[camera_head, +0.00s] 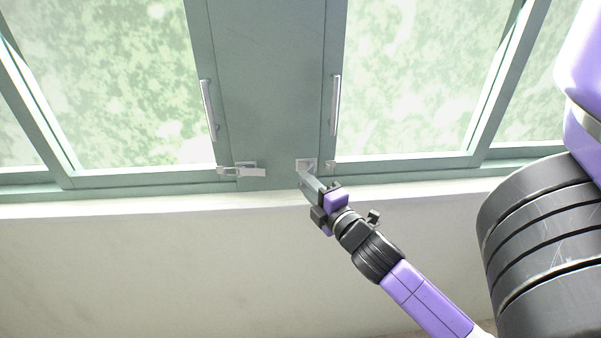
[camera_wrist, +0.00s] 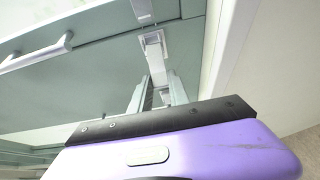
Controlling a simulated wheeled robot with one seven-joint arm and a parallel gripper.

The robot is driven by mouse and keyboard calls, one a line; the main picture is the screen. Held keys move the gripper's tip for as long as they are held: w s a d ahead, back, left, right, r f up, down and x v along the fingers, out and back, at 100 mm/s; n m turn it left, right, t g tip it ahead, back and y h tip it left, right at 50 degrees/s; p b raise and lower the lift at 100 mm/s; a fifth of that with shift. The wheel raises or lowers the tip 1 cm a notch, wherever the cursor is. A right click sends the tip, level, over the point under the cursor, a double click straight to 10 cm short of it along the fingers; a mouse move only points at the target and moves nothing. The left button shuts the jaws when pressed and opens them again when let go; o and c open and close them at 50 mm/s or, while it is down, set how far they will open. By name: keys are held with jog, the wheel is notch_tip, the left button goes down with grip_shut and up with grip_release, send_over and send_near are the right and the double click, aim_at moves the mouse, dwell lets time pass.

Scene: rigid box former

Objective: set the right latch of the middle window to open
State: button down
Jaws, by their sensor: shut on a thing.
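The right latch (camera_head: 305,163) is a small pale plate with a lever, low on the wide green post between two window panes. Its lever points down and slightly right, clear of the small catch (camera_head: 331,167) on the right-hand frame. My gripper (camera_head: 312,188) reaches up from the lower right and is shut on this lever. In the wrist view the latch plate (camera_wrist: 153,44) shows ahead, with the lever (camera_wrist: 158,72) running down between the fingers of my gripper (camera_wrist: 157,95). The fingers hide the lever's tip.
A second latch (camera_head: 250,171) sits to the left on the same post, its lever lying nearly level. Upright handles stand on the left frame (camera_head: 209,108) and right frame (camera_head: 335,105). A pale sill (camera_head: 130,205) runs just below. The wall under it is bare.

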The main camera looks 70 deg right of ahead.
jog(key=shift+s+d+n+t+y+b, duration=0.45)
jog(key=shift+s+n+t+y+b, duration=0.25)
jog(key=shift+n+y, duration=1.35)
jog(key=shift+s+d+n+t+y+b, duration=0.45)
jog(key=shift+s+n+t+y, duration=0.6)
jog(key=shift+y, duration=1.75)
jog(key=shift+s+d+n+t+y+b, duration=0.4)
jog(key=shift+s+n+y+b, duration=0.25)
jog(key=shift+n+y, duration=1.55)
jog(key=shift+y, duration=0.45)
jog(key=c, duration=1.2)
grip_release()
jog(key=shift+c, duration=0.2)
jog(key=shift+d, duration=0.1)
jog(key=shift+s, duration=0.1)
jog(key=s+d+b, duration=0.1)
jog(key=s+b, duration=0.1)
jog(key=s, duration=0.5)
jog(key=shift+s+d, duration=0.15)
jog(key=shift+s, duration=0.15)
